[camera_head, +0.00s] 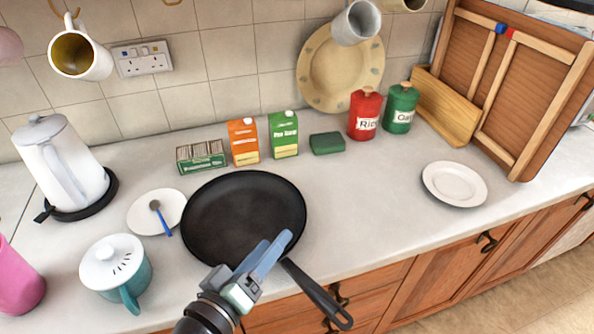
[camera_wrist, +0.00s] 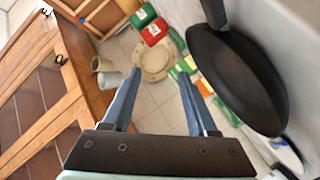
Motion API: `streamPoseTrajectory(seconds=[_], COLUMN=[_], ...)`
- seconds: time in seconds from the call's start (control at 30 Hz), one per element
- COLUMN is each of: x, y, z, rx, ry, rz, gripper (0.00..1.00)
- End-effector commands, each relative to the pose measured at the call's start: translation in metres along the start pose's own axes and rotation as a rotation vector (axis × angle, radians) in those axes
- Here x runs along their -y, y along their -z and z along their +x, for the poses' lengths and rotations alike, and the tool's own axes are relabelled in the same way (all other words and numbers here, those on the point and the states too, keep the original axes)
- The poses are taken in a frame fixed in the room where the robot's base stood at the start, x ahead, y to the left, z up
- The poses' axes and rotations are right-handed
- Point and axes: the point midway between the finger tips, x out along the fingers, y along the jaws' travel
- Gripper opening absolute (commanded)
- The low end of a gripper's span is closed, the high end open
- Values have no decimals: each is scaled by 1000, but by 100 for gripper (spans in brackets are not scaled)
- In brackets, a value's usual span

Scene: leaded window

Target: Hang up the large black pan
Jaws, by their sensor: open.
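The large black pan (camera_head: 240,213) lies flat on the counter, its handle (camera_head: 318,296) reaching past the front edge towards the lower right. My gripper (camera_head: 272,246) is above the front rim of the pan, left of the handle, with its blue fingers apart and nothing between them. In the wrist view the pan (camera_wrist: 240,82) is to the right of the open fingers (camera_wrist: 158,85), with part of its handle (camera_wrist: 213,12) at the top. Whether a finger touches the pan I cannot tell. A brass hook (camera_head: 172,2) shows at the top of the wall.
Left of the pan are a saucer with a spoon (camera_head: 143,211), a teal pot (camera_head: 117,268) and a kettle (camera_head: 62,165). Cartons (camera_head: 283,134) stand behind it. Mugs (camera_head: 82,52) hang above. The counter right of the pan is clear up to a white plate (camera_head: 455,184).

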Motion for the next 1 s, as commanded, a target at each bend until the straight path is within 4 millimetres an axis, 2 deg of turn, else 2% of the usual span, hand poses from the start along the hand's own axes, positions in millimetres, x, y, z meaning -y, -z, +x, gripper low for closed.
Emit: streamPoseTrajectory(seconds=[0.03,0.07,0.1,0.17,0.2,0.23,0.3,0.4,0.5,0.6,0.7,1.0], x=[-35,-53,-80,-127,-160,-186,-242,-310,-356,-382,-392,-395], y=[38,58,85,124,148,164,194,221,234,239,240,243], z=[15,20,24,22,17,10,-11,-51,-89,-114,-126,-127], rx=[-63,-107,-174,-295,-383,-451,-610,-821,-984,-1086,-1129,-1132], ry=[12,25,39,52,53,52,46,27,12,4,2,5], rz=[149,225,325,464,547,602,711,817,875,904,914,915], gripper=[59,59,59,59,59,59,59,59,59,59,59,59])
